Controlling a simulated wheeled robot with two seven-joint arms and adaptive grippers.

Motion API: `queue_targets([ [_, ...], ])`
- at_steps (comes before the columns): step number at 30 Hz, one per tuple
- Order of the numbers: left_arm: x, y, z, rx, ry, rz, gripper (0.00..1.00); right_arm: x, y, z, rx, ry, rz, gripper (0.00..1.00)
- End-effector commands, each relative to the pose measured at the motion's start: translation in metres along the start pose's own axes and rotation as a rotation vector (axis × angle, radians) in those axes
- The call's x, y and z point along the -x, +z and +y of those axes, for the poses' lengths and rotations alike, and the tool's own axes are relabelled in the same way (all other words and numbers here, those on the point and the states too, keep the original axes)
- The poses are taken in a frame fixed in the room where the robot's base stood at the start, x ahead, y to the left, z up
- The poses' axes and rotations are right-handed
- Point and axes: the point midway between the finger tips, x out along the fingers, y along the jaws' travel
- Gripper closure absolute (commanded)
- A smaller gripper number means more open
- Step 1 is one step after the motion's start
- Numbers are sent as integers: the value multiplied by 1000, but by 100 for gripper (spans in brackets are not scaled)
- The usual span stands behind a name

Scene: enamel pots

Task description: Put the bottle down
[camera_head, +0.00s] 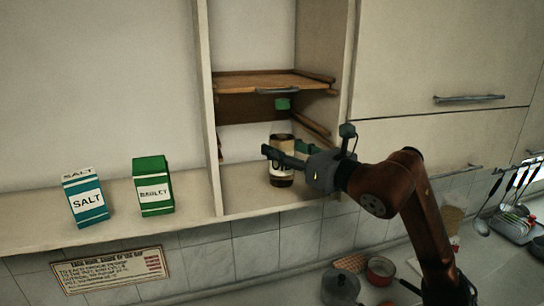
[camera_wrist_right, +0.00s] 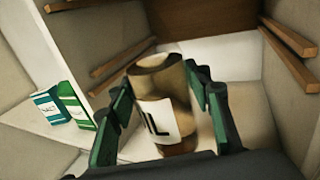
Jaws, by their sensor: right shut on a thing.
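The bottle (camera_head: 282,178) is brown with a pale label and is upright inside the open cupboard bay. Its base is at the bottom shelf board (camera_head: 240,198); I cannot tell whether it touches. My right gripper (camera_head: 287,152) reaches in from the right and is shut on the bottle, hiding part of its label and upper body. In the right wrist view the bottle (camera_wrist_right: 163,105) is between the two green-padded fingers of the gripper (camera_wrist_right: 160,88), with the letters "IL" showing. My left gripper is not in view.
A wooden board (camera_head: 265,82) and side rails are above the bottle. A blue salt box (camera_head: 86,198) and a green box (camera_head: 153,188) stand on the shelf to the left, beyond the divider (camera_head: 208,110). Pots (camera_head: 380,268) are on the counter below.

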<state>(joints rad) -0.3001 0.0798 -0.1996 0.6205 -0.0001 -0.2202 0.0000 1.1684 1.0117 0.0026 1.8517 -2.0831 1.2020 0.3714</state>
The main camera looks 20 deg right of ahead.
Motion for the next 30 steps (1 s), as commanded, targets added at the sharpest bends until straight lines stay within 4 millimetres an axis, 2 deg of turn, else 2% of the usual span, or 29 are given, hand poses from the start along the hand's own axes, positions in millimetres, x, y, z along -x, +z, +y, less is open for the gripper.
queue_targets([
  [1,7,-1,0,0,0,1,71,-11,5,-4,-5,3,-4,100],
  [6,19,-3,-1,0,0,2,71,-44,5,-18,-4,2,-3,100],
  [13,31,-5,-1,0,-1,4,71,-80,4,-32,-2,2,-3,100],
  [18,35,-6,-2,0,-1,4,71,-77,-21,-32,1,1,-3,100],
  [25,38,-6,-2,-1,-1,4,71,-77,-36,-32,1,2,-5,100],
  [30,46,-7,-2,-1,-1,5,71,-76,-58,-32,0,1,-4,100],
])
